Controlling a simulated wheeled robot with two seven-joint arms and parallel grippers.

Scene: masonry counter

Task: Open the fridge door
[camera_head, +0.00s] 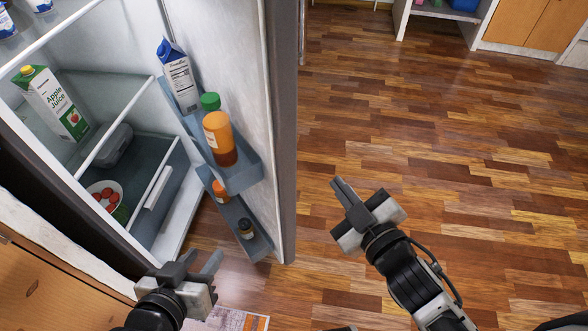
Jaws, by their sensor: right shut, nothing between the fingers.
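The fridge door (283,150) stands wide open, its inner side with shelves facing left and its edge towards me. The fridge interior (95,120) is exposed at the left. My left gripper (201,260) is at the lower left, below the door shelves and in front of the fridge opening; its fingers are spread and nothing shows between them. My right gripper (340,190) is to the right of the door, over the floor, with its fingers together and empty. It is apart from the door.
Door shelves hold a milk carton (178,75), an orange bottle (219,138) and small jars. An apple juice carton (55,103) and a bowl (104,190) are inside the fridge. A wooden cabinet (60,285) is at lower left. The wooden floor (450,130) at right is clear.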

